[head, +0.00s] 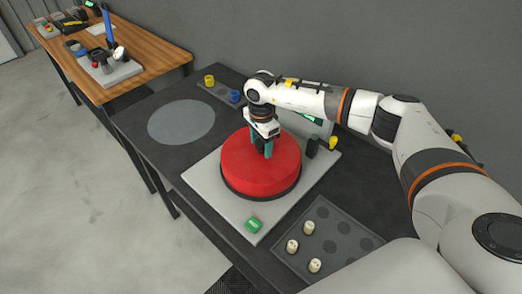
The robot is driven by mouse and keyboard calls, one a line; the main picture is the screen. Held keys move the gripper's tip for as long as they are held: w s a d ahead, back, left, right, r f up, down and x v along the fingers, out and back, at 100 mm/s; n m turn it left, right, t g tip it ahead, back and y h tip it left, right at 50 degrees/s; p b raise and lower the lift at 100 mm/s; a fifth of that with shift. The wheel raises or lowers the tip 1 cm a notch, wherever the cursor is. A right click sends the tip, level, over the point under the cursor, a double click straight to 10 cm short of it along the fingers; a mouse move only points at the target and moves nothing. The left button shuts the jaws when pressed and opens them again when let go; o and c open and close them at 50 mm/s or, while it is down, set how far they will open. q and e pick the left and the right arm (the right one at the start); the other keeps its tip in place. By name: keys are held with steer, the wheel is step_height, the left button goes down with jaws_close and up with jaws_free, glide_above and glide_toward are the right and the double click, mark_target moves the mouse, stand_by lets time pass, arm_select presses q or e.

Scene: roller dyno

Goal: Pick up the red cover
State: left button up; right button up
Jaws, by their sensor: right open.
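The red cover (248,174) is a large round disc-like lid with a dark lower rim. It sits on a light grey square base plate (210,180) on the dark table. My right gripper (263,152) is over the cover's upper middle, pointing down, with its teal fingers apart. The fingers reach down to the cover's top; whether they straddle a handle or touch the cover cannot be told, as the fingers hide that spot. My left gripper is not in view.
A green button (254,224) sits at the plate's front corner. A tray (338,232) with several round recesses and cream pegs lies at the front right. A grey disc (181,122) lies left on the table. A wooden bench (150,50) stands at the back left.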

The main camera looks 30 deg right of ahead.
jaws_close()
steer(key=shift+r, duration=0.1)
steer(key=shift+w, duration=0.1)
